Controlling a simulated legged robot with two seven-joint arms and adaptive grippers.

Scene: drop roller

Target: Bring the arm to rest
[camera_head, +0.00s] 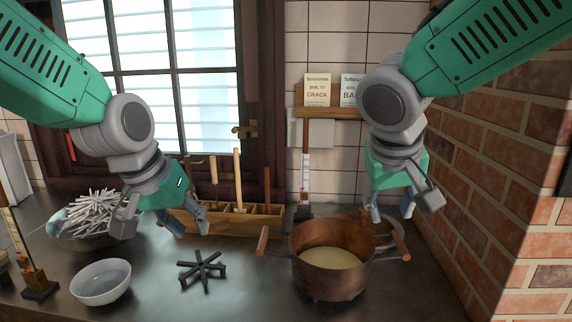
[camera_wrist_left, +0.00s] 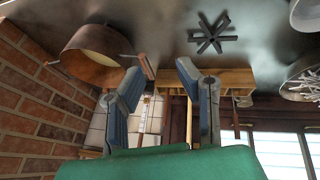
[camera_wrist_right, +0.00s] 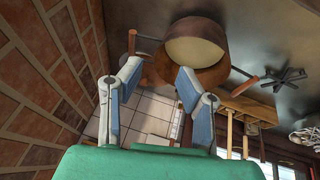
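My left gripper (camera_head: 162,222) hangs above the counter, left of the middle, in front of the wooden tool box. In the left wrist view its two blue fingers (camera_wrist_left: 160,85) are apart with nothing between them. My right gripper (camera_head: 392,207) hangs above and behind the right side of the copper pot (camera_head: 330,272). In the right wrist view its blue fingers (camera_wrist_right: 158,80) are apart and empty. The copper pot holds a pale yellow content and has two wooden handles.
A dark star-shaped roller or trivet (camera_head: 202,270) lies on the counter (camera_head: 230,300). A white bowl (camera_head: 101,282), a bowl of grey sticks (camera_head: 95,212) and a stand (camera_head: 36,285) are at the left. The tool box (camera_head: 262,219) stands behind. A brick wall (camera_head: 520,190) bounds the right.

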